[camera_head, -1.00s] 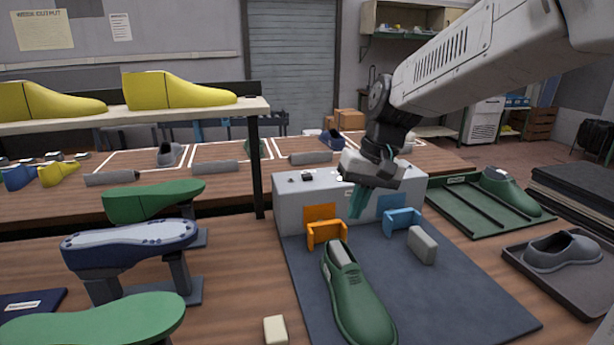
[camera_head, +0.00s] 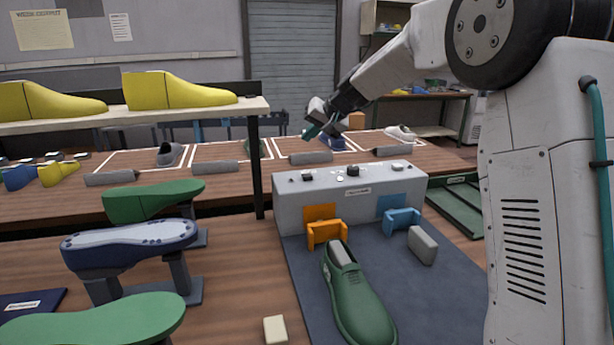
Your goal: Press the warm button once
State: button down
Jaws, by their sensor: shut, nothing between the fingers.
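A grey control box (camera_head: 300,205) stands at the back of the dark mat, with several small knobs and buttons on its top. I cannot tell which one is the warm button. The box front has an orange panel (camera_head: 319,212) and a blue panel (camera_head: 391,204).
A shelf (camera_head: 200,115) with yellow lasts is at left. My arm hides much of the right side.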

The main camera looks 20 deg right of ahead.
aim_at(310, 176)
jog(key=shift+f, duration=4.45)
jog(key=shift+f, duration=0.4)
jog(key=shift+f, duration=0.55)
jog(key=shift+r, duration=1)
jog(key=shift+r, duration=2.5)
